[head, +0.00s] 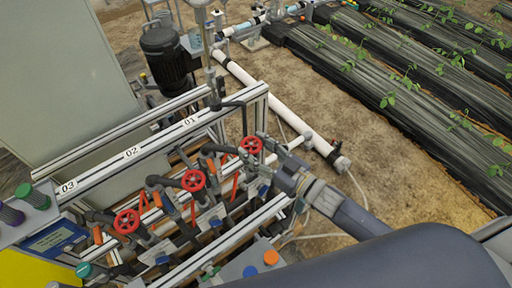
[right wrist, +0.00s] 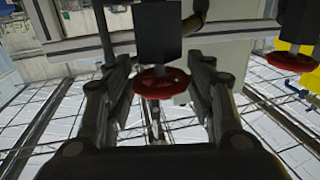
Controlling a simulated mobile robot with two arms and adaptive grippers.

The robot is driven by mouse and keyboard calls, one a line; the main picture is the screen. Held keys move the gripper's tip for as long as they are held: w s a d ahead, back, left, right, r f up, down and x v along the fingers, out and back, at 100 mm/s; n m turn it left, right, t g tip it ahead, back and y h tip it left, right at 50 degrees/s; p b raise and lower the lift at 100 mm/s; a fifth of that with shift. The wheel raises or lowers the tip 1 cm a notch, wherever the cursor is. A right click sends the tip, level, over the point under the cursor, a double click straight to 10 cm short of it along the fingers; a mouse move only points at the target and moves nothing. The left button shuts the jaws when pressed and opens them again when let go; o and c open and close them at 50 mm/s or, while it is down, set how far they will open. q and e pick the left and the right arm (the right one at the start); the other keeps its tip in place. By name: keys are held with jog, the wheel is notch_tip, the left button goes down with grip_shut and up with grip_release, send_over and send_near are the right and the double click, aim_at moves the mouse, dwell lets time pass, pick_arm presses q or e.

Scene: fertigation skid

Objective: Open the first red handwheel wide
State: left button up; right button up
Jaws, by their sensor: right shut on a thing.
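Three red handwheels sit in a slanting row on the skid. The first red handwheel (head: 250,145) is the far one, nearest the 01 label (head: 190,121). My right gripper (head: 262,147) reaches it from the right and is shut on it. In the right wrist view the same handwheel (right wrist: 161,82) shows between the two fingers, its rim seen nearly edge-on. How far its valve is open cannot be told. My left gripper is not in view.
The second handwheel (head: 193,180) and the third handwheel (head: 127,221) stand to the left, among dark pipes. Aluminium rails (head: 130,152) frame the row. A dark pump motor (head: 165,58) stands behind. A white pipe (head: 265,92) runs past toward the planted beds.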

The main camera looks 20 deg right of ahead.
jog(key=shift+n+g+y, duration=0.3)
jog(key=shift+y, duration=0.1)
jog(key=o, duration=1.1)
jog(key=shift+c, duration=0.2)
jog(key=v, duration=1.2)
